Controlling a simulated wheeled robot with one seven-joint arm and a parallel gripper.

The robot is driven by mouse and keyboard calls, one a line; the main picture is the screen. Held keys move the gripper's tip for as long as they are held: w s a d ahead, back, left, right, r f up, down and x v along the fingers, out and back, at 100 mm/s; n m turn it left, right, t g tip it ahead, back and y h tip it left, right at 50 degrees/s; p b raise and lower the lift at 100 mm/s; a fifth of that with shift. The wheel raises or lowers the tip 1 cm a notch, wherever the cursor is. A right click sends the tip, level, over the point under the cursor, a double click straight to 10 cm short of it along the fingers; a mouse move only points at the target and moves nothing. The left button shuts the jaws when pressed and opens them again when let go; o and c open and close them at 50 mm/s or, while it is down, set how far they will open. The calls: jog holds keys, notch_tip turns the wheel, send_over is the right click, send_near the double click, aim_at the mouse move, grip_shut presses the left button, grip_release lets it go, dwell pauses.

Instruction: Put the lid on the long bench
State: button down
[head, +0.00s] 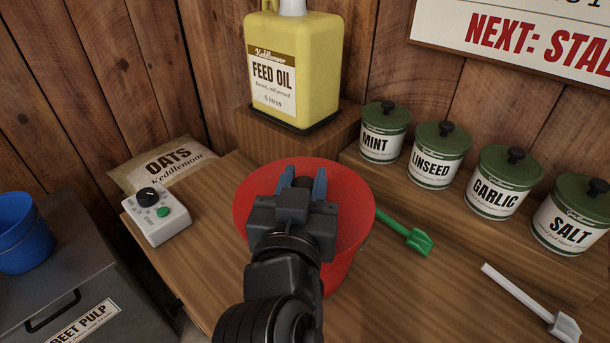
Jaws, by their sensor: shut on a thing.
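My gripper (303,176) is over the red bucket (258,215), its blue fingers shut on a small dark thing (303,183). This may be a lid's knob, but my gripper hides most of it and I cannot tell. No separate loose lid shows clearly. The bucket stands on a wooden bench top (420,295); I cannot tell if this is the long bench. Green lids with black knobs sit on the tins of mint (384,145), linseed (437,168), garlic (503,196) and salt (571,230).
A yellow feed oil can (318,60) stands on a wooden block behind the bucket. A green scoop (410,236) and a white scoop (530,305) lie at right. A white control box (157,215), oats bag (165,163), grey bin (75,285) and blue bucket (18,235) are left.

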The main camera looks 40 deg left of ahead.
jog(key=shift+f+b, duration=0.25)
jog(key=shift+b, duration=0.05)
jog(key=c, duration=0.8)
grip_release()
jog(key=shift+r, duration=0.1)
jog(key=shift+o, duration=0.2)
jog(key=shift+r+p, duration=0.1)
jog(key=shift+p, duration=0.35)
jog(key=b+v, duration=0.2)
jog(key=v, duration=0.6)
jog(key=shift+w+r, duration=0.1)
jog(key=shift+r, duration=0.05)
